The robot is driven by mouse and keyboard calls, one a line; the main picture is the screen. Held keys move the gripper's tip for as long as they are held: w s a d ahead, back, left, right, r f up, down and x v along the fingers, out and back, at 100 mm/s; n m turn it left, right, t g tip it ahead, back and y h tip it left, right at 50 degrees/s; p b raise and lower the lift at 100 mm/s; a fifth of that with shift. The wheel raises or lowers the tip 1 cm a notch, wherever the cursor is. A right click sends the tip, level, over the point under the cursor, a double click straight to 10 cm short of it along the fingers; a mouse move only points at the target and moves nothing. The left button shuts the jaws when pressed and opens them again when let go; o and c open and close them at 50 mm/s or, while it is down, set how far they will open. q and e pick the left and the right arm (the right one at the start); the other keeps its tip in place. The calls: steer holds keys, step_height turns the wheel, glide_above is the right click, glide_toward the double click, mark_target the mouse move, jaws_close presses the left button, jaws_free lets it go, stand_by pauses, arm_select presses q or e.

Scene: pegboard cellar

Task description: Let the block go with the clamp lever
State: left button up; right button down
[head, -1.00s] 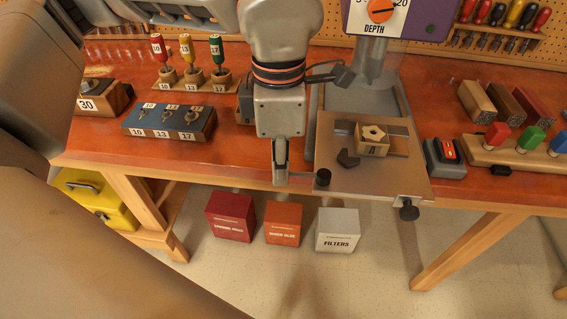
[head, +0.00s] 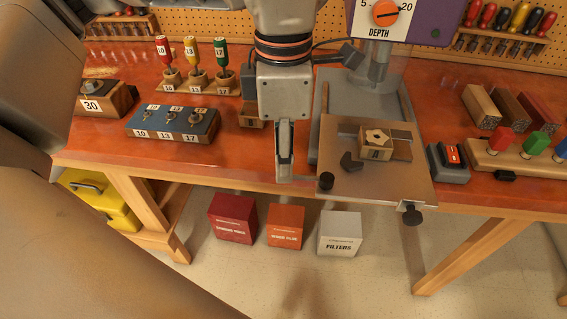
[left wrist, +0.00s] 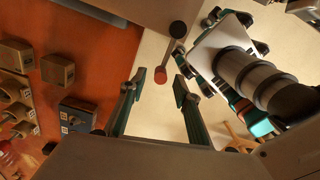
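In the left wrist view the clamp lever (left wrist: 169,52) is a thin rod running from a dark hub to a red tip. My left gripper (head: 285,180) is left of the table corner. In the left wrist view its fingers (left wrist: 155,95) are open and apart, with the red tip between or just beyond them.
A red switch box (head: 448,162) stands to the right. A blue socket block (head: 171,122) is to the left. Red, orange and white boxes (head: 339,233) stand on the floor below.

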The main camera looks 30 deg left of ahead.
arm_select(q)
step_height(320, 180, up, 9)
stand_by(0.3)
stand_by(0.4)
